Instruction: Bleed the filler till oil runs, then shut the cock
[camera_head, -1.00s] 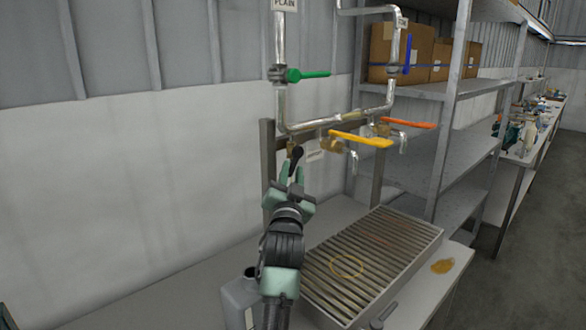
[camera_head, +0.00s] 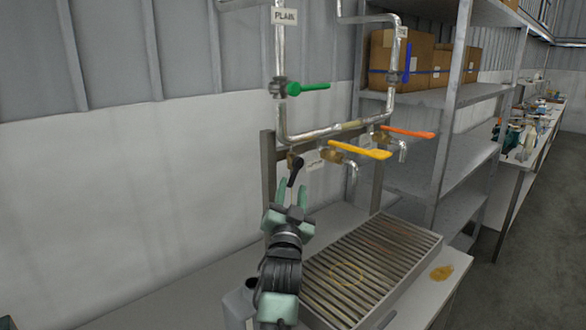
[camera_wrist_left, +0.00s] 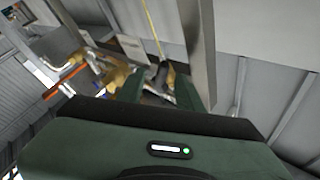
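A small brass cock with a black lever (camera_head: 296,172) hangs under the left end of the pipework. My left gripper (camera_head: 290,192) is just below it, its pale green fingers apart and pointing up, with the lever's lower end at or between the tips. In the left wrist view the two fingers (camera_wrist_left: 160,92) stand apart with a black part between them; whether they touch it I cannot tell. To the right are taps with a yellow handle (camera_head: 360,152) and an orange handle (camera_head: 408,132). I see no oil running from a spout. My right gripper is not in view.
A slatted drip tray (camera_head: 432,243) lies below the taps, with an amber puddle (camera_head: 441,273) beside it. A grey container (camera_head: 237,308) stands left of the tray, partly behind my arm. Green (camera_head: 308,87) and blue (camera_head: 407,64) valve handles sit above. Shelving with boxes is at right.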

